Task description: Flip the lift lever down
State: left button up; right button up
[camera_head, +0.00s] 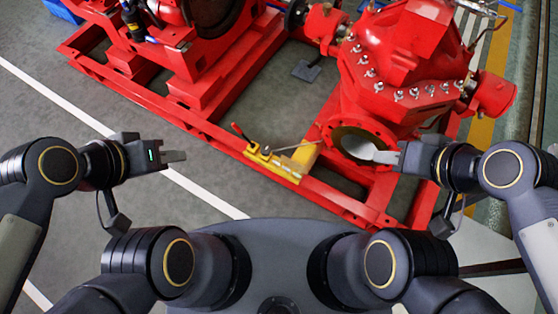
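A lever with a red shaft and a dark tip (238,131) stands tilted up to the left from a yellow bracket (272,163) on the near rail of the red frame. A thin metal rod (293,148) runs right from the bracket towards a yellow block. My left gripper (178,156) is left of the lever, apart from it, with nothing visible in it. My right gripper (388,157) is to the right, in front of the red pump's round flange opening, well apart from the lever. The fingers of both overlap in this view, so their opening is unclear.
The red pump (400,70) with its bolted casing stands at the upper right. The red base frame (225,140) runs diagonally across the view. A red engine part (200,50) sits at the upper left. Grey floor (110,90) with a white line is clear on the left.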

aim_at(234, 124)
jog(key=i+j+z, duration=0.35)
jog(key=i+j, duration=0.4)
